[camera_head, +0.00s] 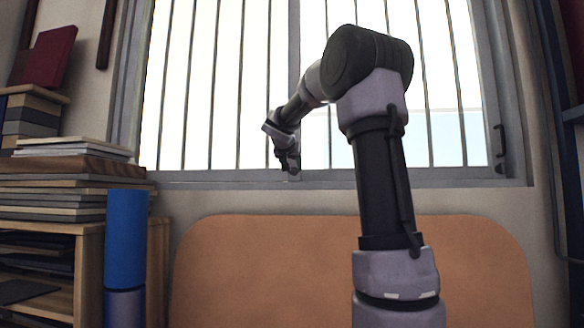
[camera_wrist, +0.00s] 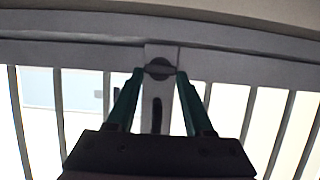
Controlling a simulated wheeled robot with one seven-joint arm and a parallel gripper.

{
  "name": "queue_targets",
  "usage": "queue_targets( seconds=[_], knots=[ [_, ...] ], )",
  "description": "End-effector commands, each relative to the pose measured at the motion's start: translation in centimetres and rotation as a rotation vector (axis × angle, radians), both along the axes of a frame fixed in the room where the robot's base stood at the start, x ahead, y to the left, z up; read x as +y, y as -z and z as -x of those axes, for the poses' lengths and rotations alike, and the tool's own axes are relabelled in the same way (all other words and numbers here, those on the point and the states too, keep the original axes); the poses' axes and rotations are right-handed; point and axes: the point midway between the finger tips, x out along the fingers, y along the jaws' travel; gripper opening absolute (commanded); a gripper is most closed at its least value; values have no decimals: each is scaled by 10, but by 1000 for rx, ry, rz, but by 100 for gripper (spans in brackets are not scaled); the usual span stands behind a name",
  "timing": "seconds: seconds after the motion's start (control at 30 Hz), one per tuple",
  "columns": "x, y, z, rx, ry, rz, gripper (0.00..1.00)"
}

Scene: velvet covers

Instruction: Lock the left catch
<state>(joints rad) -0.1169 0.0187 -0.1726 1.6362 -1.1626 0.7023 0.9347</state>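A small dark round catch (camera_wrist: 160,69) with a bar across it sits on the grey upright in the middle of the window, close to the bottom rail. My gripper (camera_wrist: 160,75) is open, with one dark green finger on each side of the catch in the wrist view. I cannot tell whether the fingers touch it. In the head view my gripper (camera_head: 290,163) hangs at the foot of the middle upright and hides the catch. A dark slot (camera_wrist: 156,115) shows in the upright between the fingers. I cannot tell which way the catch is set.
The barred window (camera_head: 225,85) fills the background. A dark handle (camera_head: 501,147) is on its right frame. A wooden shelf (camera_head: 90,240) with stacked boards and a blue cylinder (camera_head: 126,238) stand at left. A rounded orange panel (camera_head: 265,270) is below the window.

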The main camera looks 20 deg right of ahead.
Motion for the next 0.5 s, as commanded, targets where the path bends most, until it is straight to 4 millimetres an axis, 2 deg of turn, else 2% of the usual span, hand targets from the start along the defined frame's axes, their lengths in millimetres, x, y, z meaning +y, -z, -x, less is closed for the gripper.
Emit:
queue_targets(
  seconds=[0.27, 0.5],
  knots=[
    [1, 0, 0, 11, 0, 15, 0],
    [3, 1, -2, 72, 0, 103, 0]
  ],
)
